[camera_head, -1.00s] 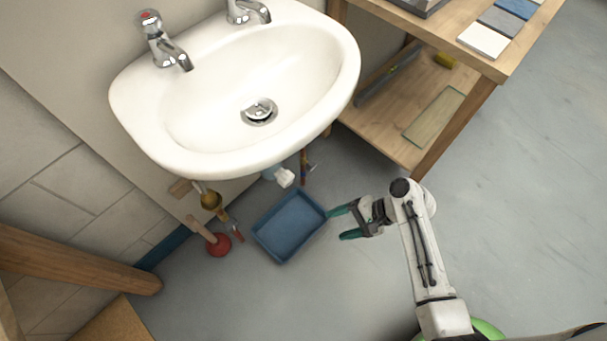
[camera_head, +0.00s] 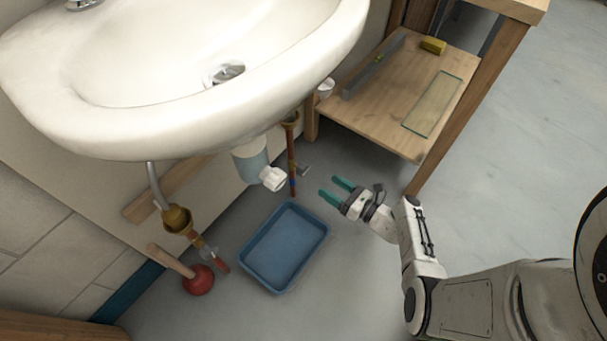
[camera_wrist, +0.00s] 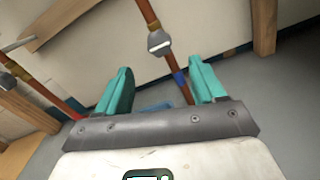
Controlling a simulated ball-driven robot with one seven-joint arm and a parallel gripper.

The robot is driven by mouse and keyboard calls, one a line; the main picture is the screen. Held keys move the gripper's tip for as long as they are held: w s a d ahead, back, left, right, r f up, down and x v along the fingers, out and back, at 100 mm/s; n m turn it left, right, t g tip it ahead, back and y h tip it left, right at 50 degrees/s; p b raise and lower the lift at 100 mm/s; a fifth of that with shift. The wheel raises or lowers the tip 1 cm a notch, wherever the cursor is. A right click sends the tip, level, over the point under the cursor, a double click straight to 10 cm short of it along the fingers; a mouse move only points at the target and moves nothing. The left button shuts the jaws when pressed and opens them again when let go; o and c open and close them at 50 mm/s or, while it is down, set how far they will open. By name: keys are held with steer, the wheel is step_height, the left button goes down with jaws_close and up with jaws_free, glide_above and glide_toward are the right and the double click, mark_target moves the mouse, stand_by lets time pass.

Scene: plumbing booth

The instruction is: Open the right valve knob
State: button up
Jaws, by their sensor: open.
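The right valve knob (camera_head: 303,171) is a small grey metal handle on a vertical copper pipe (camera_head: 291,150) under the sink's right side. In the wrist view the knob (camera_wrist: 158,43) shows as a silver handle on the pipe, just beyond the gap between the fingers. A blue band is lower on this pipe. My gripper (camera_head: 329,187) has two teal fingers, spread open and empty. It is to the right of the knob and apart from it, pointing towards the pipe. In the wrist view the open fingers (camera_wrist: 160,75) frame the lower pipe.
A blue tray (camera_head: 285,247) and a red plunger (camera_head: 198,280) are on the floor. A wooden shelf unit (camera_head: 400,125) stands behind my gripper.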

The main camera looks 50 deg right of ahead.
mark_target(306, 171)
steer(key=w+b, duration=0.1)
steer(key=w, duration=0.2)
steer(key=w+b, duration=0.1)
steer(key=w, duration=0.2)
steer(key=w+b, duration=0.1)
steer(key=w, duration=0.3)
steer(key=shift+a, duration=0.25)
steer(key=c, duration=1.1)
